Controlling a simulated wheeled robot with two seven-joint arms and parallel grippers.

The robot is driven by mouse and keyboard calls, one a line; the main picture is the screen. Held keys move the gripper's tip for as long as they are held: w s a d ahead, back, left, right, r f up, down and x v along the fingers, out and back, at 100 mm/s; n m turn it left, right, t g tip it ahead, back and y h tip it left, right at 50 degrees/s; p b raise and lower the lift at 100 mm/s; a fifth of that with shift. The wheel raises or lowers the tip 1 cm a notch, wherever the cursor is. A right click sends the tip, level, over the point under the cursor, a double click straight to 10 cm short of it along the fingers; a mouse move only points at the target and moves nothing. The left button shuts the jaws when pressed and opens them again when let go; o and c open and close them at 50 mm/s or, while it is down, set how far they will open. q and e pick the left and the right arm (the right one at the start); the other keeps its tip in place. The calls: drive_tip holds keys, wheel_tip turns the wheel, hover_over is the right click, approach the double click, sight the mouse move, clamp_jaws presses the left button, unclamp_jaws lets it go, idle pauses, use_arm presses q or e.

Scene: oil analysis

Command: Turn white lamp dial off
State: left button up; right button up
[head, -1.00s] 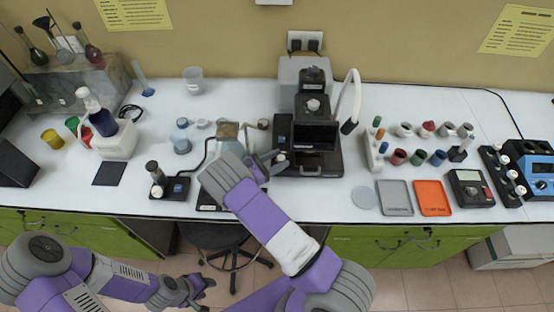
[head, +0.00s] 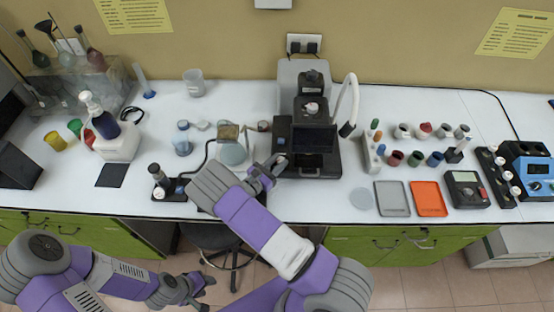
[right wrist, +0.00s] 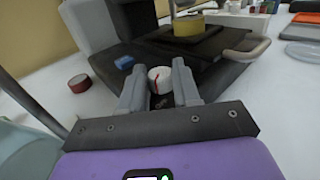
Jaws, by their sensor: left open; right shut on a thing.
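The white dial (right wrist: 160,79) with a red mark shows in the right wrist view, on the near side of the dark instrument base (right wrist: 195,50). My right gripper (right wrist: 160,75) has one finger on each side of the dial and is shut on it. In the head view, my right gripper (head: 279,164) is at the left front corner of the black instrument (head: 312,135), which has a white curved lamp arm (head: 349,98). My left gripper (head: 203,287) is open and empty, below the bench's front edge.
A small base with a knob (head: 158,183) stands left of my right arm. A grey tray (head: 393,198) and an orange tray (head: 429,198) lie to the right. Several small jars and a white bottle (head: 103,120) stand on the bench. The strip in front of the instrument is clear.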

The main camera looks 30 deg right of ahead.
drive_tip(key=shift+s+n+t+y+p, duration=0.2)
drive_tip(key=shift+n+t+y+p, duration=0.5)
drive_tip(key=shift+n+t, duration=0.8)
drive_tip(key=shift+d+t+y, duration=0.1)
drive_tip(key=shift+t+y, duration=0.3)
drive_tip(key=shift+t, duration=0.2)
drive_tip(key=o, duration=1.1)
drive_tip(key=shift+c, duration=0.2)
drive_tip(key=v, duration=0.7)
drive_tip(key=shift+s+a+b, duration=0.15)
drive_tip(key=shift+a+b, duration=0.1)
drive_tip(key=shift+b, duration=0.05)
